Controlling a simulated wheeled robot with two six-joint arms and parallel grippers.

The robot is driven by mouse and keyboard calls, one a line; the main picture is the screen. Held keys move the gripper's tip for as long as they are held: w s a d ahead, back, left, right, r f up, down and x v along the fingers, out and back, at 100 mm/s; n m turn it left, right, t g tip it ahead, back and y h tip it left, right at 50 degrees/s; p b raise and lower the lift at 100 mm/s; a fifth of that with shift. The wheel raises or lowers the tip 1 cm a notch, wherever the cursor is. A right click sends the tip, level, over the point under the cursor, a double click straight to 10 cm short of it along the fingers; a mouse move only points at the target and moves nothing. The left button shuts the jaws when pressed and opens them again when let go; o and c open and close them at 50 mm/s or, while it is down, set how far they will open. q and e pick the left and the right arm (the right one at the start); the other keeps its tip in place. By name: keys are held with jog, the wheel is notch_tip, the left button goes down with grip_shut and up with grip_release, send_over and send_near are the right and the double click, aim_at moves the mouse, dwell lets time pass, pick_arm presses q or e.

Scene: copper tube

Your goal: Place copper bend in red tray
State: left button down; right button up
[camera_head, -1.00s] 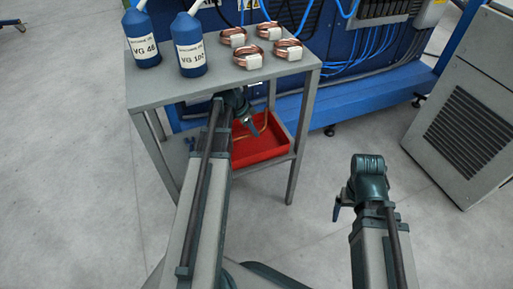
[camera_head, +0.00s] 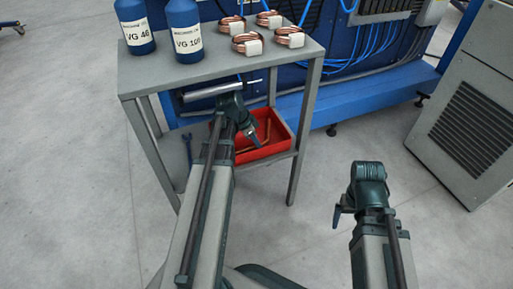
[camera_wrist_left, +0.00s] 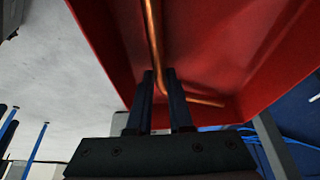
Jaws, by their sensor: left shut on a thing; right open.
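My left gripper (camera_head: 253,141) reaches down to the red tray on the shelf beneath the tabletop. In the left wrist view its two dark fingers (camera_wrist_left: 159,80) are shut on the copper bend (camera_wrist_left: 153,30). The long leg runs up from the fingertips and a short leg turns right near them. The red tray (camera_head: 273,153) is below and around it; its inside (camera_wrist_left: 225,50) fills much of the wrist view. I cannot tell whether the bend touches the tray floor. My right gripper (camera_head: 338,214) is open and empty, low at the right, away from the table.
The grey table (camera_head: 150,78) carries two blue bottles (camera_head: 185,35) and several copper coils (camera_head: 247,44). A grey bar (camera_head: 215,90) shows just below the tabletop's front edge. A grey cabinet (camera_head: 465,120) stands right. The floor (camera_head: 320,190) between is clear.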

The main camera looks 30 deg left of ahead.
pick_arm(q)
jog(key=shift+f, duration=0.65)
jog(key=shift+r, duration=0.15)
pick_arm(e)
jog(key=shift+f, duration=0.55)
jog(key=shift+f, duration=0.1)
pick_arm(q)
jog(key=c, duration=0.8)
grip_release()
jog(key=p+v, duration=0.6)
jog(key=shift+r, duration=0.25)
jog(key=shift+s+a+r+p, duration=0.2)
jog(key=shift+s+r+p, duration=0.05)
jog(key=shift+r+p, duration=0.25)
pick_arm(e)
notch_tip(320, 180, up, 7)
